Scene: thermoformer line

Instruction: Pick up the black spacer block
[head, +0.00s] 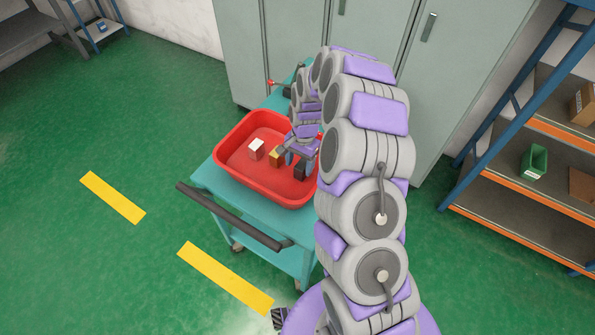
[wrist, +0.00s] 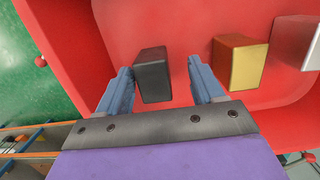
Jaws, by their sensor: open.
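The black spacer block (wrist: 153,76) stands in the red tray, between the two open fingers of my gripper (wrist: 164,88) in the wrist view. A gap shows on each side of the block, wider on its right. In the head view the black block (head: 300,171) is partly hidden beneath my gripper (head: 296,155), in the right part of the tray. The red tray (head: 228,158) rests on a teal cart.
A yellow block (head: 276,157) and a white block (head: 257,149) stand to the left in the tray; both also show in the wrist view. The teal cart (head: 215,183) has a dark handle bar (head: 230,215). Grey cabinets (head: 260,60) stand behind, and shelving (head: 525,190) stands right.

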